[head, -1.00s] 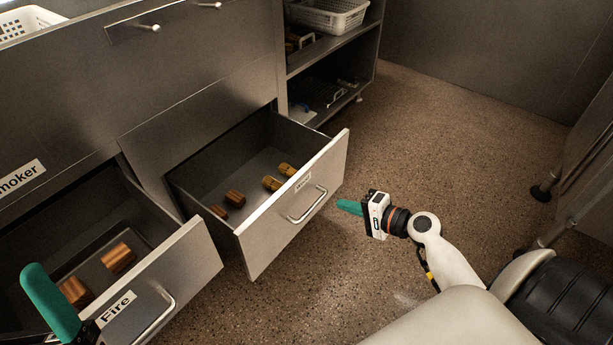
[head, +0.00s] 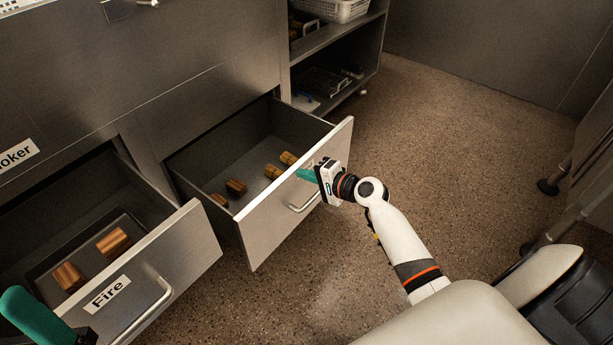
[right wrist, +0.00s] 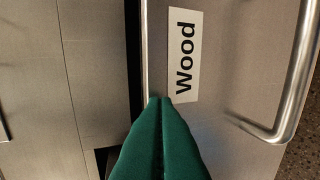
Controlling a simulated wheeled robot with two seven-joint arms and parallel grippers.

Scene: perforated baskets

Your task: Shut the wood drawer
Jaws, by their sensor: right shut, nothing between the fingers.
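The wood drawer (head: 262,232) stands pulled out of the metal cabinet, with several wood pieces inside. In the right wrist view its front (right wrist: 225,130) carries a label reading "Wood" (right wrist: 184,55) and a bar handle (right wrist: 291,105). My right gripper (head: 303,174) is shut and empty, with its green fingertips at the upper part of the drawer front, over the label. The fingers hide the label in the head view, and I cannot tell whether they touch the front. My left gripper (head: 30,318) shows only partly at the lower left, by the "Fire" drawer; its jaw state is unclear.
The drawer labelled "Fire" (head: 180,262) is also open to the left, holding a tray with two wood blocks. An open shelf (head: 330,85) with a white basket (head: 338,8) stands at the back. The floor at right is clear up to metal legs (head: 548,187).

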